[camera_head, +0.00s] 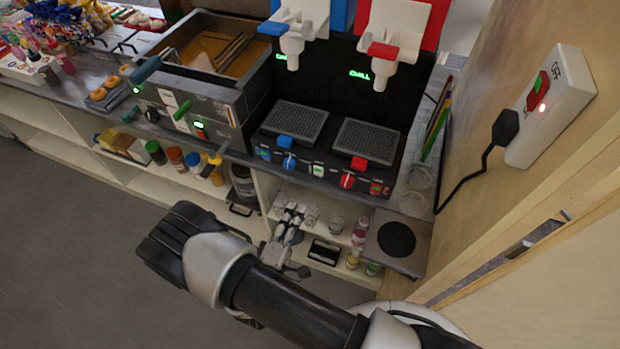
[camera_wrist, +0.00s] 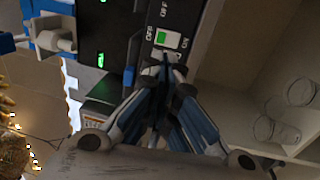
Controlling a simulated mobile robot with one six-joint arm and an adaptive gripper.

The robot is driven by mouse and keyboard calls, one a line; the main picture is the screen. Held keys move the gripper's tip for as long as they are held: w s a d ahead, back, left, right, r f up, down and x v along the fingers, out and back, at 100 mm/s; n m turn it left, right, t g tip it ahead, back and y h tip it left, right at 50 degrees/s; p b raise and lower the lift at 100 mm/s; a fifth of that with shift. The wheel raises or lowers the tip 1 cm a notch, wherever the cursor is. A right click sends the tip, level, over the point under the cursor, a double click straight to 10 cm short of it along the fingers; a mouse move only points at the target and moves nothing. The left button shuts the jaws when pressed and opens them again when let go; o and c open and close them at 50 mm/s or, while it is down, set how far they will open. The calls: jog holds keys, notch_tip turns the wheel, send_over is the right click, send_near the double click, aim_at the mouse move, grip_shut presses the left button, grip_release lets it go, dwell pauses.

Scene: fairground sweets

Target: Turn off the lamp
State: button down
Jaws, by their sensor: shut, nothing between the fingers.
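No lamp that I can identify shows in either view. My gripper (camera_head: 294,213) is shut and empty in front of and below the black drink machine (camera_head: 325,162). The machine's front panel has a small lit green switch (camera_head: 317,171) between blue and red knobs. In the wrist view my gripper (camera_wrist: 165,72) has its fingertips together, close to the panel's edge. Beside them is a green-and-white switch (camera_wrist: 167,40) with OFF lettering; the tips partly cover a second pale switch. I cannot tell whether they touch.
A white wall box (camera_head: 555,108) marked OFF, with a red switch and a glowing red light, is at the right; a black plug (camera_head: 505,127) is in it.

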aim_at(314, 169)
jog(key=b+x, duration=0.1)
jog(key=x, duration=0.9)
jog(key=shift+w+b, duration=0.15)
jog(key=shift+b, duration=0.25)
jog(key=shift+w+d, duration=0.1)
jog(key=shift+w, duration=0.1)
